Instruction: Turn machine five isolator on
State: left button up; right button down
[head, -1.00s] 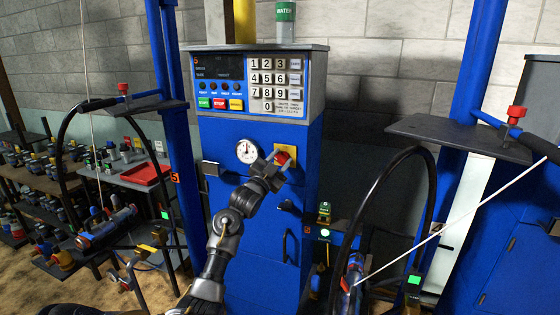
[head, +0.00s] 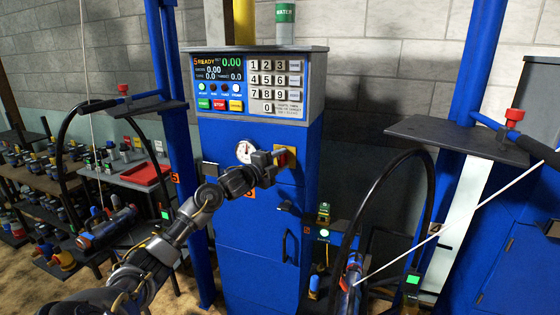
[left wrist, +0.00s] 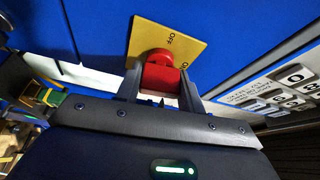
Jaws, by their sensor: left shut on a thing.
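The blue machine (head: 240,160) marked 5 stands in the middle of the head view. Its isolator is a red knob on a yellow plate (head: 291,154) on the front, below the keypad. My left gripper (head: 282,157) is at the knob, which it partly hides in the head view. In the left wrist view the red knob (left wrist: 160,74) sits between the two fingers, which are shut on it. The yellow plate (left wrist: 168,44) there shows OFF and a partly hidden ON. The machine's display (head: 218,66) is lit and reads 5 READY and 0.00. My right gripper is not in view.
A round gauge (head: 245,151) is just left of the knob. The keypad (head: 275,78) is above. Black hoses arch at both sides, and a dark shelf (head: 440,133) juts out at the right. A table with a red tray (head: 146,174) stands at the left.

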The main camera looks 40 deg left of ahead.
pick_arm(q)
jog(key=shift+m+g, duration=0.3)
jog(key=shift+m, duration=0.3)
jog(key=o, duration=1)
jog(key=shift+s+f, duration=0.1)
jog(key=shift+s, duration=0.1)
jog(key=s+b, duration=0.3)
jog(key=s, duration=0.7)
jog(key=shift+s+a, duration=0.2)
jog(key=shift+a, duration=0.05)
